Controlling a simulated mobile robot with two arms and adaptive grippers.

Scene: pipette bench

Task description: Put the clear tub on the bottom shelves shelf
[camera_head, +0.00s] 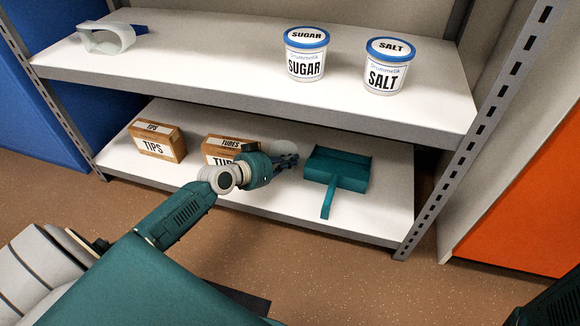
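My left arm reaches in from the left, low over the bottom shelf (214,181). My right gripper is not in view; only a dark part of my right arm shows at the lower right corner.
On the bottom shelf stand a TIPS box (157,142), a TUBES box (222,143) partly behind my wrist, and a teal dustpan (337,169). The upper shelf (210,60) holds a SUGAR tub (305,55), a SALT tub (385,67) and a pale, blue-tipped item (105,40).

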